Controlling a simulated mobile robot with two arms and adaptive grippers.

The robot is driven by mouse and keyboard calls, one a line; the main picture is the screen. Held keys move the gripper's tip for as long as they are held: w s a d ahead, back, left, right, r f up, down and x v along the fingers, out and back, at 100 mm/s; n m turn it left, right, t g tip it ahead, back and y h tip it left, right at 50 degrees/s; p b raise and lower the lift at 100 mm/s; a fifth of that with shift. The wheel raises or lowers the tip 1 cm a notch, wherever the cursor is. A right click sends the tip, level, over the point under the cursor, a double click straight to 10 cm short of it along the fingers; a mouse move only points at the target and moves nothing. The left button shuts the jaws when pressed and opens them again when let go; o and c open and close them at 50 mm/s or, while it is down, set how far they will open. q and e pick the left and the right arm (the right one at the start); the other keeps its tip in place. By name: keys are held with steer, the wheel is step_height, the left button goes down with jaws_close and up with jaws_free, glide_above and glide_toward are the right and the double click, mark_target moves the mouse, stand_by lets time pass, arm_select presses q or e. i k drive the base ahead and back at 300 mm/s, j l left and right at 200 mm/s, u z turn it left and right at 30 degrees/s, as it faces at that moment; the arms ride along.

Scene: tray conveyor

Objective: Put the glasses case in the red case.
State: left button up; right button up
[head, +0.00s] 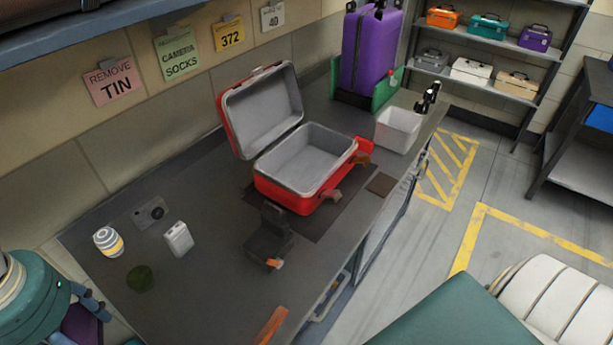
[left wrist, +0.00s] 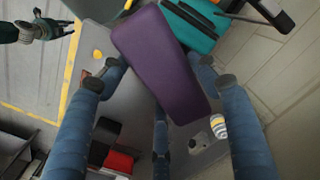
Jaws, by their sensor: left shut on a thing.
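The glasses case (left wrist: 160,55) is a long purple case, held between the blue fingers of my left gripper (left wrist: 155,78) in the left wrist view. In the head view my left gripper (head: 92,306) is at the lower left edge, with a bit of purple below it. The red case (head: 300,185) lies open on the dark table, right of and well apart from my left gripper. Its lid stands up at the back left, and its grey inside looks empty. What looks like my right gripper (left wrist: 42,28) shows small at the upper left of the left wrist view; its opening is unclear.
A white bin (head: 397,130) and a purple suitcase (head: 370,50) stand at the far end.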

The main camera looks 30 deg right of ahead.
mark_target(308, 175)
steer(key=z, duration=0.85)
steer(key=i+l+z, duration=0.4)
steer(key=i+l, duration=0.5)
